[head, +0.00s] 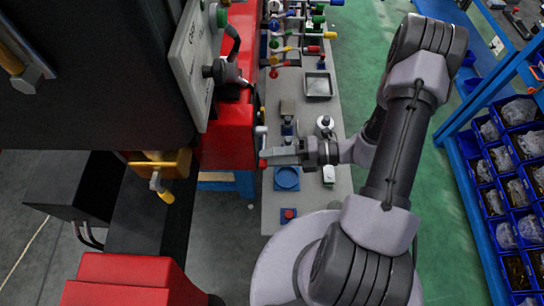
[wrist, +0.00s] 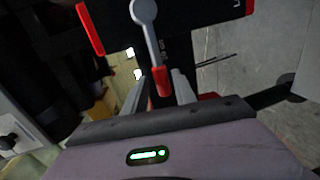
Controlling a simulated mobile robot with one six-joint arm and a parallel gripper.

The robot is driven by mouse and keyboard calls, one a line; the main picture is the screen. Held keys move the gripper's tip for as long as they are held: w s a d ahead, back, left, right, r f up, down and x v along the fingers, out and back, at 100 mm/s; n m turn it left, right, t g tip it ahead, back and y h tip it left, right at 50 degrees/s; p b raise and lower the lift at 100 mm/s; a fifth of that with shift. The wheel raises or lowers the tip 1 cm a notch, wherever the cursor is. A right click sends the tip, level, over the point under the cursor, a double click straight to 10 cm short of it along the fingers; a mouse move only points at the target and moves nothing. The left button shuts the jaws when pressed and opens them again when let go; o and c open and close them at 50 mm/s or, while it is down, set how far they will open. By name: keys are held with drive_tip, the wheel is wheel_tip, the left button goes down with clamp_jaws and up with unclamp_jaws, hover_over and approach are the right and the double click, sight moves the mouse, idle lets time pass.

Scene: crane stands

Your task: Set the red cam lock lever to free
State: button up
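The cam lock lever is a grey arm with a red tip (wrist: 160,82). In the wrist view it hangs from a round grey pivot at the top, and its red end lies between my gripper's fingers (wrist: 160,77). The fingers are apart, with a visible gap on the left side of the tip; I cannot tell if the right finger touches it. In the head view the lever's red tip (head: 263,163) is at the end of my gripper (head: 272,157), beside the red machine body. White lettering near the lever is too small to read.
A red block (head: 227,130) and a grey control panel (head: 195,60) stand left of the gripper. A workbench (head: 312,105) with coloured-handled valves and trays lies below and behind. Shelves of blue bins (head: 510,160) stand at the right. Green floor between them is clear.

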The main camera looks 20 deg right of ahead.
drive_tip(key=shift+o, duration=0.2)
drive_tip(key=shift+d, duration=0.1)
drive_tip(key=v, duration=1.7)
drive_tip(key=shift+p, duration=0.3)
drive_tip(key=shift+s+d, duration=0.1)
